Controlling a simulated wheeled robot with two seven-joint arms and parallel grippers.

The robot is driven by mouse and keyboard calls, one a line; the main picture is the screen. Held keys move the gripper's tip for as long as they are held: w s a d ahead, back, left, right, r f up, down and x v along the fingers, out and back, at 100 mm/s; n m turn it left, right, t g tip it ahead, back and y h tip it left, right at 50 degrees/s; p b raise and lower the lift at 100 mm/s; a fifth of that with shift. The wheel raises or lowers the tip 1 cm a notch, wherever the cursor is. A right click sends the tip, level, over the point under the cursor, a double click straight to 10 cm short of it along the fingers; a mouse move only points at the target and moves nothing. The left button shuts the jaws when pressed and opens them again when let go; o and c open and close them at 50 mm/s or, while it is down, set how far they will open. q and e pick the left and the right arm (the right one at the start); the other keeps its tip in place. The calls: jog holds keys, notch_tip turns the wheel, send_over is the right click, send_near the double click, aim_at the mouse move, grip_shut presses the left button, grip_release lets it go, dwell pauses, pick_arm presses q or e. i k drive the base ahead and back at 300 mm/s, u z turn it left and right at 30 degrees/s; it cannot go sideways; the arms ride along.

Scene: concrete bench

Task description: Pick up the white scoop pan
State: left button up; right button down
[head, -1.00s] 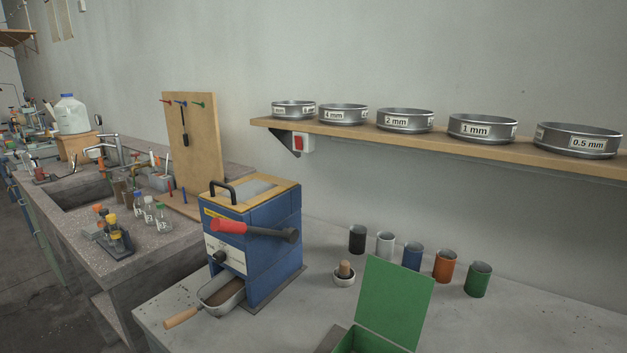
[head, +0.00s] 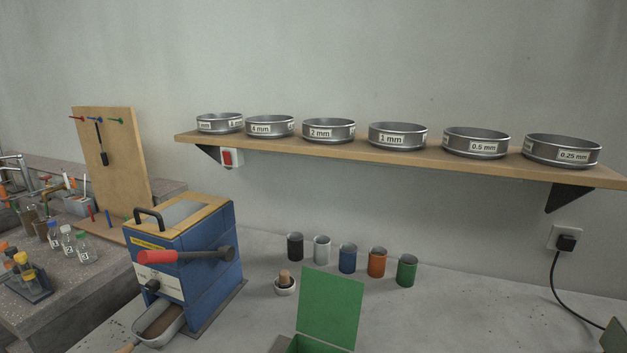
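A pale, whitish scoop pan (head: 166,337) with a wooden handle sits at the lower front of the blue crusher-like machine (head: 190,260), at the bottom left of the head view. Its inside looks brown; I cannot tell whether that is material in it. Its back end is under the machine. The handle points to the lower left and is cut off by the bottom edge of the picture. Neither of my grippers is in view.
The machine's red-handled lever (head: 185,256) juts out above the pan. An open green box (head: 331,305), a small mortar (head: 285,286) and several coloured cups (head: 347,258) stand to the right. Sieves line the wooden shelf (head: 400,158). The bench at right is mostly clear.

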aim_at(159, 323)
jog(key=k, duration=1.25)
jog(key=z, duration=0.5)
jog(key=i, duration=0.65)
jog(key=u, duration=0.4)
